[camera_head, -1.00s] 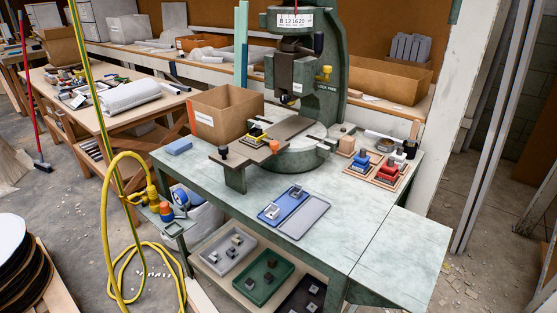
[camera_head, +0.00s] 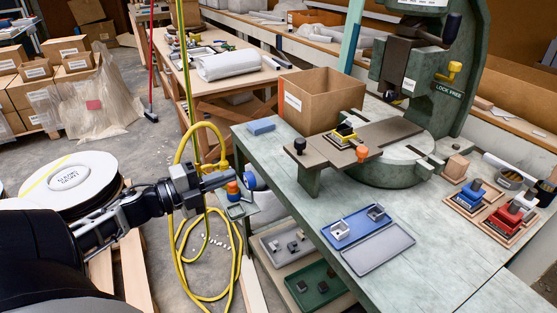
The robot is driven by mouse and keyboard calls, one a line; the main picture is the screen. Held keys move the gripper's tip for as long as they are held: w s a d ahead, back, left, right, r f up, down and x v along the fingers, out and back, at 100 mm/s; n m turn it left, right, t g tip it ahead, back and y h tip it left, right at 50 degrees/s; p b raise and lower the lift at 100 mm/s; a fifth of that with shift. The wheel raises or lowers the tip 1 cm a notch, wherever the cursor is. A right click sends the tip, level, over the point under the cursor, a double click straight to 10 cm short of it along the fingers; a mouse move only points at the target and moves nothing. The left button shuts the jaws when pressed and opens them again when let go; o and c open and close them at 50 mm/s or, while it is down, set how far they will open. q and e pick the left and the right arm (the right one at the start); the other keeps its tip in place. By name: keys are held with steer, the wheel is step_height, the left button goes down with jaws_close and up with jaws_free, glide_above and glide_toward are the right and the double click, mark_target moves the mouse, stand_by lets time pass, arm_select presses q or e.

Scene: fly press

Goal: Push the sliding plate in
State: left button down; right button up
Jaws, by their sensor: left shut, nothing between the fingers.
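The sliding plate (camera_head: 393,133) is a flat brown-grey slide on the green press. It sticks out to the left of the press's round bed, over the bench. My left gripper (camera_head: 229,177) is shut and empty. It is left of the bench in the picture, apart from the plate, near the yellow hose and the fittings at the bench corner. My right gripper is out of view.
A cardboard box (camera_head: 318,101) stands behind the plate's outer end. A blue block (camera_head: 261,126) lies on the bench's left corner. A blue tray (camera_head: 356,226) and a grey tray (camera_head: 378,253) lie in front. A yellow hose (camera_head: 179,262) hangs beside my left arm.

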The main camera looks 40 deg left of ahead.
arm_select(q)
steer(key=w+r+m, duration=0.1)
glide_toward(289, 152)
steer(key=shift+h, duration=0.3)
steer(key=shift+p+x, duration=0.45)
steer(key=shift+x, duration=2.95)
steer(key=shift+w+a, duration=0.1)
steer(key=shift+w, duration=0.05)
